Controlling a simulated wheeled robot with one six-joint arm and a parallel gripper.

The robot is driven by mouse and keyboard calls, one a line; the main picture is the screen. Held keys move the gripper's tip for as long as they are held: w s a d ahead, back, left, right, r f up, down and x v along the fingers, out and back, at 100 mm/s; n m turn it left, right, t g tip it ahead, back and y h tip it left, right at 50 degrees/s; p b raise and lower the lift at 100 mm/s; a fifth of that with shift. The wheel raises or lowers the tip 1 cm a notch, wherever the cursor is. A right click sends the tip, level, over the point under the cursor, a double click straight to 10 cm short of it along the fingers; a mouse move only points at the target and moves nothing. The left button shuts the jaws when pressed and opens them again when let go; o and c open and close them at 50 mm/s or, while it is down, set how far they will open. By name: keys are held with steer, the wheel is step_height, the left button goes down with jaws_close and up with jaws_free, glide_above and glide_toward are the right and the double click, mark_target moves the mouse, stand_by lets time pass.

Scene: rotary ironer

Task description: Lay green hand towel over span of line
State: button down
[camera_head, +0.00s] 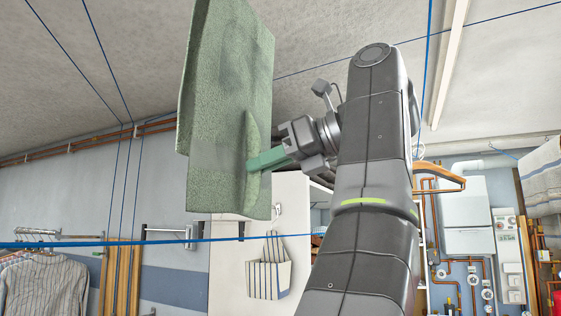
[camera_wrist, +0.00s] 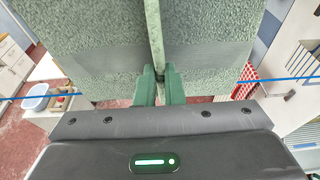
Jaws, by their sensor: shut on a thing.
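The green hand towel (camera_head: 226,110) hangs in a folded sheet from my gripper (camera_head: 262,160) in the head view. My gripper's green fingers are shut on a pinched fold of it. In the wrist view the towel (camera_wrist: 100,40) spreads to both sides of my gripper (camera_wrist: 160,80), with a raised fold between the fingertips. A blue line (camera_head: 100,244) crosses the lower left of the head view, below the towel. The line (camera_wrist: 285,79) also shows at both sides of the wrist view; its middle is hidden behind the towel and gripper.
Other blue lines (camera_head: 95,45) run up toward the ceiling. A striped shirt (camera_head: 45,285) hangs at the lower left. A striped bag (camera_head: 268,275) hangs on a white panel. A wooden hanger (camera_head: 440,178) is right of my arm. A boiler with pipes (camera_head: 465,215) is on the right wall.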

steer(key=shift+w+a, duration=0.35)
steer(key=shift+a, duration=0.6)
steer(key=shift+w+a, duration=0.3)
steer(key=shift+a, duration=0.6)
step_height(320, 180, down, 3)
steer(key=shift+d+r+b, duration=0.15)
steer(key=shift+b, duration=0.65)
step_height(320, 180, down, 43)
steer(key=b, duration=1.7)
steer(key=shift+f, duration=0.4)
steer(key=c, duration=1.5)
jaws_free()
steer(key=shift+o, duration=0.2)
